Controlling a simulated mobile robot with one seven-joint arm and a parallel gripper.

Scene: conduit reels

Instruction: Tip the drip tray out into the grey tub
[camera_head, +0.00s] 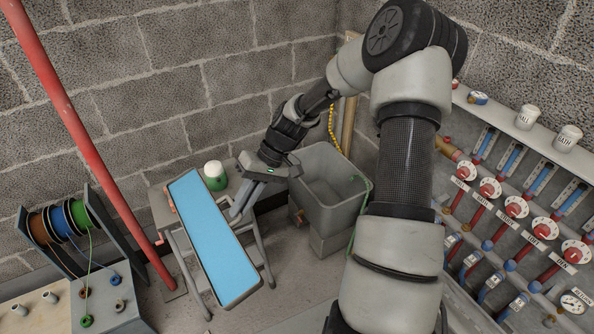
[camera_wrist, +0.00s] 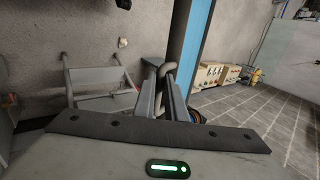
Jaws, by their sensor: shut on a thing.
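The drip tray (camera_head: 212,240) is long and shallow, with a thin grey rim and a flat blue inside. I cannot tell whether the blue is liquid or a lining. My gripper (camera_head: 238,208) is at the tray's right long side, in front of the small stand. In the wrist view my gripper (camera_wrist: 168,92) is shut on a bent grey loop, like a handle, beside the blue of the tray (camera_wrist: 197,40). The grey tub (camera_head: 330,200) stands to the right of the tray, on a grey base, and its open top shows. The tray is apart from the tub.
A small grey stand (camera_head: 160,205) is behind and under the tray, with a green jar with a white lid (camera_head: 214,175) on it. A red pole (camera_head: 88,140) and cable reels (camera_head: 62,222) are at left. Valves and gauges (camera_head: 515,207) line the right.

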